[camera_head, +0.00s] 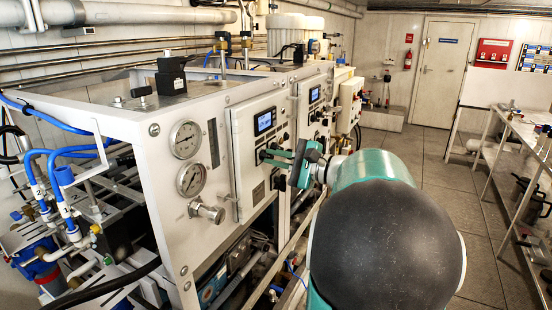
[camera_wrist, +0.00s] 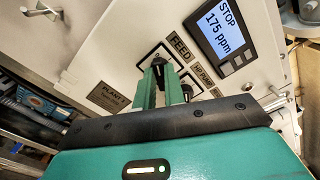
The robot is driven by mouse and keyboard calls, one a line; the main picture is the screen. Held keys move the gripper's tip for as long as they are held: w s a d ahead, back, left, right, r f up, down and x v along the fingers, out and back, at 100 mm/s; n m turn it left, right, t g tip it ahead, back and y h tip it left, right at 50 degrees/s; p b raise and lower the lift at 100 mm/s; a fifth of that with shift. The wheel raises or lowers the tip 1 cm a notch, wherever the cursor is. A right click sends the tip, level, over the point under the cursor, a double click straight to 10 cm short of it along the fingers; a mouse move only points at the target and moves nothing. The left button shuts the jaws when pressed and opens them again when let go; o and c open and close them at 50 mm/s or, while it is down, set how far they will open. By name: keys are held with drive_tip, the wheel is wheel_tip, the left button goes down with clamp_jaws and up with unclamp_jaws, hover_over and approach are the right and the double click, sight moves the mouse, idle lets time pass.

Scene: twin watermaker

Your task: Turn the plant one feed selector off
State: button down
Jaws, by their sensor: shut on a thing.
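The plant one panel (camera_head: 243,170) is a white box door with a lit display (camera_head: 264,122); in the wrist view the display (camera_wrist: 223,31) reads STOP and 175 ppm. The feed selector (camera_wrist: 158,65) is a small dark knob beside the FEED label (camera_wrist: 181,47), mostly hidden by my fingers. My gripper (camera_wrist: 160,82) is shut on this selector, its two green fingers either side of it. In the head view my gripper (camera_head: 268,156) reaches the panel from the right. The selector's exact angle cannot be told.
Beside the selector is the HP PUMP label (camera_wrist: 203,73), with another control close to my right finger. A PLANT 1 plate (camera_wrist: 112,97) lies lower left. Two gauges (camera_head: 188,160) and a metal valve knob (camera_head: 207,211) are left of the panel. The aisle floor (camera_head: 440,165) is clear.

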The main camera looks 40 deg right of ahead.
drive_tip(key=c, duration=1.5)
unclamp_jaws()
drive_tip(key=shift+s, duration=0.1)
drive_tip(key=v, duration=1.3)
drive_tip(key=shift+s, duration=0.35)
